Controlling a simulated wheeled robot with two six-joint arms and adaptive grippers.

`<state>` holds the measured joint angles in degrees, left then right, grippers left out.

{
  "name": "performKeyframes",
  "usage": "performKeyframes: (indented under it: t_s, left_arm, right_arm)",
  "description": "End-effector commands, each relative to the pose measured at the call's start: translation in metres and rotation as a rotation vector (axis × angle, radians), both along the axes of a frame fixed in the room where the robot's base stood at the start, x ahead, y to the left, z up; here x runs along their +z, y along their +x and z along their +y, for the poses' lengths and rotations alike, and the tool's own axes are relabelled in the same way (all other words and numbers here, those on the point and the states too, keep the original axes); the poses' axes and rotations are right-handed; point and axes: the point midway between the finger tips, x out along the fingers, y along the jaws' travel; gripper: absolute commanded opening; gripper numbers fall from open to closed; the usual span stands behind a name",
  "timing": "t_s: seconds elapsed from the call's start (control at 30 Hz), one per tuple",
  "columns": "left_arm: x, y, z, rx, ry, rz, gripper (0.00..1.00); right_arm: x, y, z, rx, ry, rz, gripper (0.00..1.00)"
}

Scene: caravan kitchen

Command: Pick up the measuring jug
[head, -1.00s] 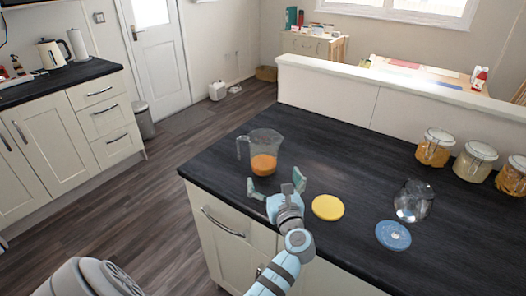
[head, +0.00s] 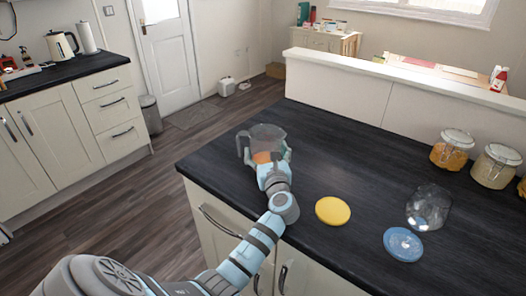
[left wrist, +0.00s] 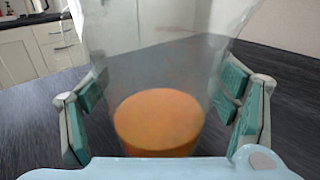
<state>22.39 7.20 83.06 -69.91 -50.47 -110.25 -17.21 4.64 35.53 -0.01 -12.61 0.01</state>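The clear measuring jug (head: 267,134) stands upright on the dark worktop near its left edge, with orange contents low inside it. Its handle is on the left in the head view. My left gripper (head: 270,160) is at the near side of the jug, and its palm hides part of the lower body. In the left wrist view the jug (left wrist: 160,75) stands between the spread fingers of my left gripper (left wrist: 165,100), one pair of pads on each side. The gripper looks open; whether the pads touch the wall is hard to tell. My right gripper is not in view.
On the worktop (head: 345,160), a yellow lid (head: 332,210), a blue lid (head: 403,244) and a clear glass jar (head: 428,207) lie to the right of the jug. Filled jars (head: 452,149) stand at the far right. A raised white ledge (head: 400,86) runs along the back.

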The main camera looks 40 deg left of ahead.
Motion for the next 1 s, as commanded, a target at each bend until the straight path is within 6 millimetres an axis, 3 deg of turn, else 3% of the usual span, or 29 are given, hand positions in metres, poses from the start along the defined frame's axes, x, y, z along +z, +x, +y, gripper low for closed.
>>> performKeyframes:
  t_s: [0.03,0.2,0.57,1.0]
  left_arm:
    - [0.0,0.0,0.0,0.001,-0.001,0.001,0.65]
    - [0.0,0.0,0.0,0.0,0.0,0.0,0.41]
    - [0.004,0.0,0.0,0.0,-0.003,0.0,0.41]
    - [0.058,0.0,0.0,0.0,0.0,-0.004,0.41]
  right_arm:
    - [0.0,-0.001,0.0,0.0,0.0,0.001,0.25]
    - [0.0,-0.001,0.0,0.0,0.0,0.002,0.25]
    - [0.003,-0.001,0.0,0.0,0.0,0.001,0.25]
    - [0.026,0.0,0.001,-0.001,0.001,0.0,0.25]
